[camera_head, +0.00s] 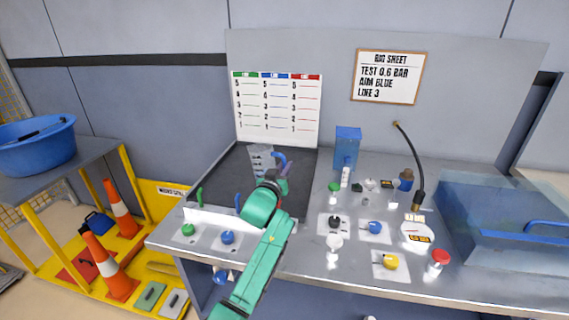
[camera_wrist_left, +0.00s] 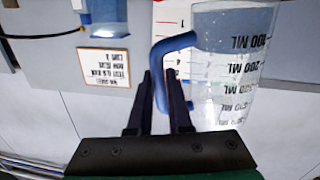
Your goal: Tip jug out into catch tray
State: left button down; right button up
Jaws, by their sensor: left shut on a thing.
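The clear jug (camera_head: 261,159) has dark level marks and a blue handle. It is over the dark catch tray (camera_head: 222,178) at the left of the bench. My left gripper (camera_head: 281,180) is shut on the jug's handle. In the left wrist view, the fingers (camera_wrist_left: 160,92) close around the handle (camera_wrist_left: 160,60), and the marked jug wall (camera_wrist_left: 228,75) is beside them. How far the jug is tipped and how much liquid it holds are unclear. My right gripper is not in view.
A white chart (camera_head: 277,108) stands behind the tray. Knobs, a blue block (camera_head: 347,147) and a red-capped bottle (camera_head: 438,262) crowd the bench to the right. A clear blue tank (camera_head: 510,215) is at far right. Orange cones (camera_head: 118,209) stand on the left.

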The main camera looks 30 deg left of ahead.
pick_arm(q)
jog(key=shift+w+a+f, duration=0.15)
jog(key=shift+w+f, duration=0.05)
jog(key=shift+w, duration=0.15)
jog(key=n+p, duration=0.1)
jog(key=s+r+n+p, duration=0.1)
jog(key=shift+d+r+p, duration=0.2)
jog(key=shift+d+p, duration=0.15)
jog(key=shift+d, duration=0.05)
jog(key=shift+d+n+h+p, duration=0.1)
jog(key=shift+n+h+p, duration=0.3)
jog(key=shift+n, duration=0.3)
jog(key=shift+s, duration=0.15)
